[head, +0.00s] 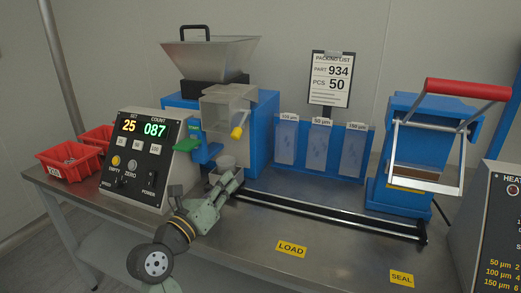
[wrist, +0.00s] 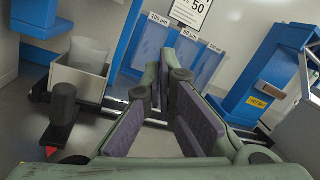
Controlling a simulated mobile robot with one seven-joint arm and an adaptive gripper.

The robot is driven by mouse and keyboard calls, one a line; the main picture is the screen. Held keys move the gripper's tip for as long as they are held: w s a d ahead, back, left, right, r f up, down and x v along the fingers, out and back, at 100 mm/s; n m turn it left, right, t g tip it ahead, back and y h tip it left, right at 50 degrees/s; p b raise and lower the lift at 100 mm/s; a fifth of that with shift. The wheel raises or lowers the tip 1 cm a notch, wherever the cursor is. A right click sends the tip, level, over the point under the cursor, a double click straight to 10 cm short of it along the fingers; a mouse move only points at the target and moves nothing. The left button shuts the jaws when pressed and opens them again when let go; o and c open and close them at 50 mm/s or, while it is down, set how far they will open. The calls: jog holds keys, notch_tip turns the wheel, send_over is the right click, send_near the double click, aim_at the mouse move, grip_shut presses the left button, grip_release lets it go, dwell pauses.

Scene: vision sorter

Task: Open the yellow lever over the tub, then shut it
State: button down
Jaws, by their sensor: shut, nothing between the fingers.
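The yellow lever (head: 237,132) sticks out at the lower right of a clear box (head: 228,105) on the blue sorter (head: 262,130). In the head view it hangs tilted down. A pale tub (head: 227,162) stands below the lever, partly hidden by my gripper. My gripper (head: 236,176) is low in front of the tub, below and apart from the lever. In the wrist view my gripper's fingers (wrist: 162,78) are together with nothing between them. A pale tub (wrist: 88,52) shows there in a grey holder at left. I cannot make out the yellow lever in the wrist view.
A green lever (head: 187,145) and the control box (head: 150,160), reading 25 and 087, are left of my gripper. Blue pouch bins (head: 345,128) and a black rail (head: 330,217) lie right. The sealer (head: 405,170) has a red handle. The front bench by LOAD (head: 291,249) is clear.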

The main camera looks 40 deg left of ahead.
dwell(0.3)
jog(key=w+r+p, duration=0.2)
jog(key=w, duration=0.8)
jog(key=s+a+r, duration=0.1)
jog(key=s+a+r+p, duration=0.1)
jog(key=shift+a+r, duration=0.15)
jog(key=shift+r, duration=0.2)
jog(key=shift+s+r+p, duration=0.1)
jog(key=shift+p, duration=0.2)
